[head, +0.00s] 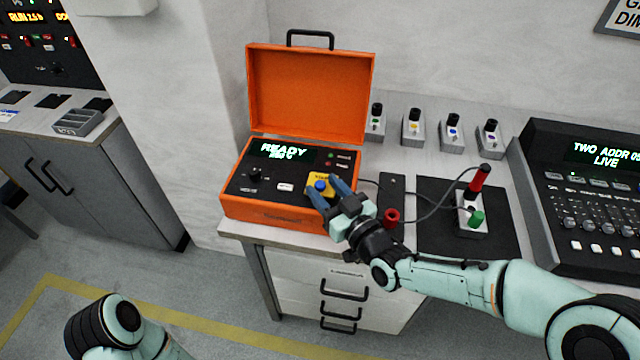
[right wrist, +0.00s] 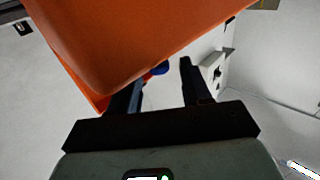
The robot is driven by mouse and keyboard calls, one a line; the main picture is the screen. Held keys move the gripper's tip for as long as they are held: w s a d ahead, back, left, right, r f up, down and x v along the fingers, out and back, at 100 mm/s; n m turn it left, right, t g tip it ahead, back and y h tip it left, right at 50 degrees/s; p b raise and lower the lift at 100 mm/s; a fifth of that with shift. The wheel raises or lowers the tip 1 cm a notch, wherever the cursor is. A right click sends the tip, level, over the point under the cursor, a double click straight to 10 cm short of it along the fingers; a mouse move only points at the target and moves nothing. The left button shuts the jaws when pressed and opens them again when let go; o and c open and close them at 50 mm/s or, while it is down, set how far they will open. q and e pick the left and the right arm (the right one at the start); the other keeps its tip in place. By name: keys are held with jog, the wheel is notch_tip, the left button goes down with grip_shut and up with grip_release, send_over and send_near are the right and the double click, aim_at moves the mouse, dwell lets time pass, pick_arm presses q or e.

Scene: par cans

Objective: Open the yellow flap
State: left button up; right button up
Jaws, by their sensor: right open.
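The yellow flap (head: 317,178) is on the front right of the control panel of an open orange case (head: 275,217) in the head view. A blue round part (head: 321,186) shows at the flap; I cannot tell whether the flap is raised. My right gripper (head: 324,188) is open, with its two blue-grey fingers at the flap, partly covering it. I cannot tell whether they touch it. In the right wrist view, the open fingers (right wrist: 160,80) show with a blue part (right wrist: 161,68) between them and the orange case (right wrist: 130,40) close above. My left gripper is out of view.
The case's lid (head: 310,92) stands open at the back. To the right are a black mat (head: 440,243) with a small device (head: 474,219), a red cap (head: 391,216), cables and a large console (head: 590,200). Several small switch boxes line the wall.

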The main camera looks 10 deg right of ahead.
aim_at(322, 182)
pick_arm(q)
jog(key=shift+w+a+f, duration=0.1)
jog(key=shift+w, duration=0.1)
pick_arm(e)
jog(key=shift+x, duration=1.25)
